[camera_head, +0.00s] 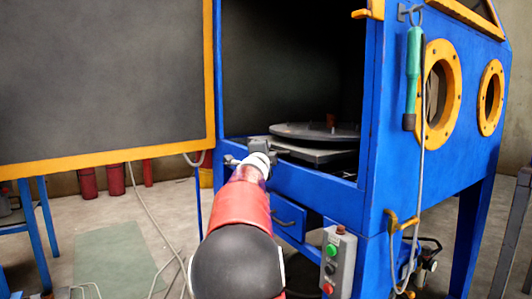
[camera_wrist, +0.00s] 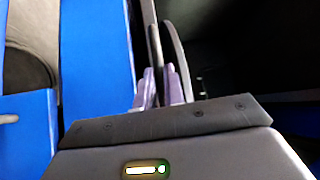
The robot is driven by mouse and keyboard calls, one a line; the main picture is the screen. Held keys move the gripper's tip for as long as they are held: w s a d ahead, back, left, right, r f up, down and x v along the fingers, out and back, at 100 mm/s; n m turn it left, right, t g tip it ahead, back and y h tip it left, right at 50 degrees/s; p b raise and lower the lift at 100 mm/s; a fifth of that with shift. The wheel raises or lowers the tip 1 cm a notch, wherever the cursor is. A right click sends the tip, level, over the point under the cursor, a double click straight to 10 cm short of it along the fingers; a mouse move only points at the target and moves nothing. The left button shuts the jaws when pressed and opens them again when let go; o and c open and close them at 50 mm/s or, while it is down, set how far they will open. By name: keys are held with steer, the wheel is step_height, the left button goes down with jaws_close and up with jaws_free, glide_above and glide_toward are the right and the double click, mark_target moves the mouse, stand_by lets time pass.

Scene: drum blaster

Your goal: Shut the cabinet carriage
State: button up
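The blue blaster cabinet (camera_head: 375,120) stands open at the front, its dark door (camera_head: 105,80) with an orange frame swung out to the left. The carriage, with a round dark turntable (camera_head: 315,132) over a grey plate (camera_head: 312,152), sits at the cabinet opening. My gripper (camera_head: 261,148) is at the left edge of the carriage, just above the cabinet's front sill. In the wrist view, the two purple-grey fingers of my gripper (camera_wrist: 160,88) stand close together. Thin grey edges (camera_wrist: 155,45) of the carriage run up to them. Whether the fingers clamp an edge is unclear.
A control box (camera_head: 338,260) with coloured buttons hangs on the cabinet's front, beside a small blue drawer (camera_head: 289,217). A green-handled tool (camera_head: 414,62) hangs on its side. A hose (camera_head: 150,215) crosses the floor at left. Red cylinders (camera_head: 115,180) stand at the back.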

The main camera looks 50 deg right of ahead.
steer(key=o, duration=0.5)
steer(key=shift+c, duration=0.2)
steer(key=v, duration=0.7)
steer(key=shift+s+a, duration=0.15)
steer(key=shift+a, duration=0.2)
steer(key=shift+f, duration=0.1)
steer(key=shift+c, duration=0.2)
